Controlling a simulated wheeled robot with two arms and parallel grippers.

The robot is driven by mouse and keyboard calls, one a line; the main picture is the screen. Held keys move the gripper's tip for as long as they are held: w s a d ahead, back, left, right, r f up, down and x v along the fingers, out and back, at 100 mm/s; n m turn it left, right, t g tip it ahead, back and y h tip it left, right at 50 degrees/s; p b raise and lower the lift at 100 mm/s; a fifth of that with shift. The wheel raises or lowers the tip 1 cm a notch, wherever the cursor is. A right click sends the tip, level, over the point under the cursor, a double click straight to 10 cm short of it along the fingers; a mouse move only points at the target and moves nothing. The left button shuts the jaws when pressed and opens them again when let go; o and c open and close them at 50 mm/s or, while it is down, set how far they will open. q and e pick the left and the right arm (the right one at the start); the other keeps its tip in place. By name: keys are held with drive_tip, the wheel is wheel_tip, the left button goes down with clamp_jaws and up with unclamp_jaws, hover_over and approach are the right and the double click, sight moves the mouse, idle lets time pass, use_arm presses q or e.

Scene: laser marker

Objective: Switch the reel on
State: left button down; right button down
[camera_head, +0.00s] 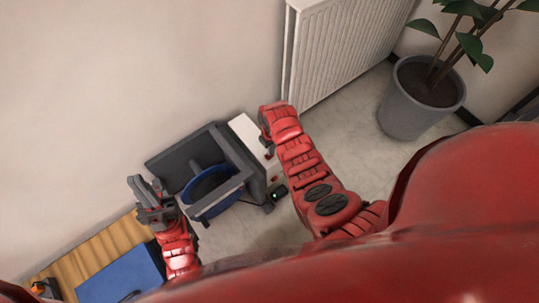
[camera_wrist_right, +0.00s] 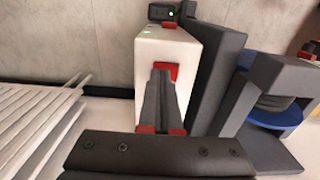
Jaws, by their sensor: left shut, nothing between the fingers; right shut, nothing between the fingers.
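The reel unit is a dark grey frame (camera_head: 238,152) with a blue reel (camera_head: 205,192) in it. It also shows at the right of the right wrist view, with part of the blue reel (camera_wrist_right: 281,122). A white box (camera_wrist_right: 196,52) stands beside it. The box carries a red switch (camera_wrist_right: 173,70) and a small green light on top. My right gripper (camera_wrist_right: 160,78) is shut and empty, its fingertips in front of the red switch and partly covering it; I cannot tell whether they touch. My left gripper (camera_head: 146,190) is shut and empty, left of the reel unit.
A small dark box with a green light (camera_head: 277,194) sits by the unit. A white radiator (camera_head: 335,45) and a potted plant (camera_head: 410,105) stand at the right. A wooden surface (camera_head: 105,245) with a blue panel (camera_head: 122,275) lies lower left.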

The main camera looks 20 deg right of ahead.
wheel_tip(320, 180, up, 6)
drive_tip(key=p, duration=0.4)
drive_tip(key=shift+r+p, duration=0.2)
drive_tip(key=shift+p, duration=0.1)
